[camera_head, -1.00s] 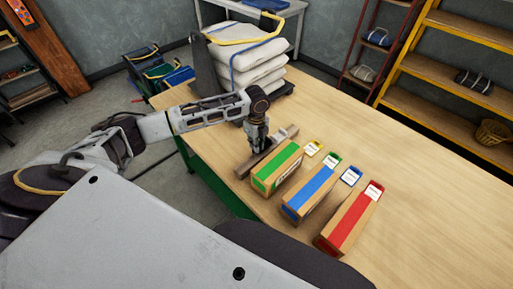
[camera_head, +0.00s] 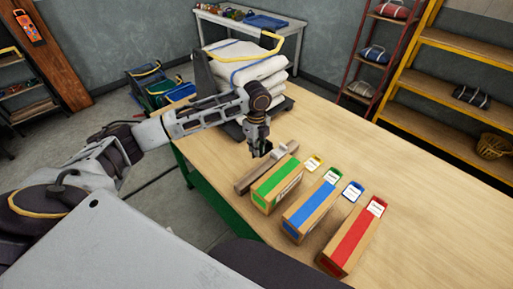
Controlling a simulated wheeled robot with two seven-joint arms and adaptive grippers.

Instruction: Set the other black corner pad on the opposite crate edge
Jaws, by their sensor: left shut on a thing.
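My left gripper (camera_head: 257,150) is above the wooden table, at the long brown wooden piece (camera_head: 250,180) behind the green-striped box. It is shut on a small dark thing (camera_head: 267,148), which looks like the black corner pad; its shape is mostly hidden by the fingers. I cannot tell whether the dark thing touches the wooden piece. A small pale block (camera_head: 281,149) shows just right of it. No open crate is clearly seen, and I cannot make out a second black pad. My right gripper is not in view.
Boxes with green (camera_head: 277,183), blue (camera_head: 311,205) and red (camera_head: 353,236) stripes stand in a row at the near side. Small label cards lie by them. White sacks (camera_head: 245,65) are stacked at the back left. The table's right side (camera_head: 400,170) is clear.

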